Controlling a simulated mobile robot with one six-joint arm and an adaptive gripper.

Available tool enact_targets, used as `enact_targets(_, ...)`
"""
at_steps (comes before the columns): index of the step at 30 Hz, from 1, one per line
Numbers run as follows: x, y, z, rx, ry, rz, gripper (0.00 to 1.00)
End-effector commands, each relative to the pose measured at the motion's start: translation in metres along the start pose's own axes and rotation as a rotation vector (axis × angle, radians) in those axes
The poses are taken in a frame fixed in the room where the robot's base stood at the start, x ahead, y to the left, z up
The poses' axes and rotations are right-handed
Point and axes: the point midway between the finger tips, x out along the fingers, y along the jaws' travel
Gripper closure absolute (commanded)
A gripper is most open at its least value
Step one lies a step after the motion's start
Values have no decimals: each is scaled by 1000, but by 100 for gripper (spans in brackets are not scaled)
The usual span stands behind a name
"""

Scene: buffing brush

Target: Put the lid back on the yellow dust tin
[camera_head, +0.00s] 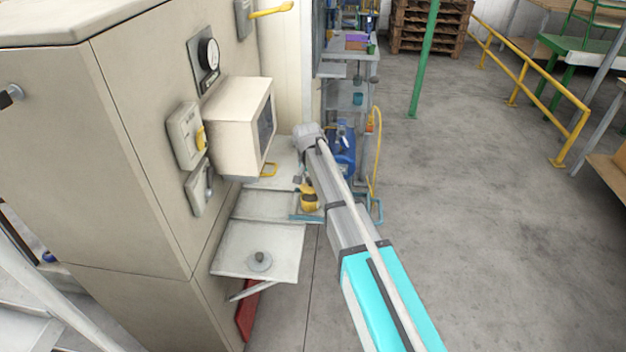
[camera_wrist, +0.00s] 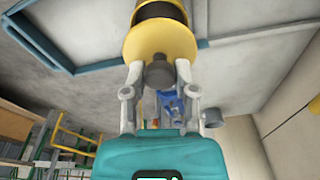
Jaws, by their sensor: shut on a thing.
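My gripper (camera_wrist: 157,90) is shut on a dark grey knob (camera_wrist: 157,73) that stands out from a yellow round piece, which looks like the lid (camera_wrist: 158,44). A black band and more yellow show beyond it, which looks like the dust tin (camera_wrist: 160,4), cut by the frame edge. In the head view the yellow and black tin (camera_head: 309,204) is beside my arm, over the blue-edged tray (camera_head: 300,218). My arm hides part of it, and the fingertips are hidden there. I cannot tell whether the lid touches the tin.
The beige cabinet (camera_head: 140,140) and a protruding box (camera_head: 235,130) stand to the left. A shelf rack (camera_head: 345,85) stands behind. The floor on the right (camera_head: 470,240) is open.

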Motion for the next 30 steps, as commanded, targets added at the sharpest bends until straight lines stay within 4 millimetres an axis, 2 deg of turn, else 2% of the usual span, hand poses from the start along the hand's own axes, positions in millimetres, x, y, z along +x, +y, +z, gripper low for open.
enact_targets(3, 12, 0, 1, 0, 0, 0, 96)
enact_targets(13, 31, 0, 4, 0, 0, 0, 96)
enact_targets(30, 36, 0, 4, 0, 0, 0, 96)
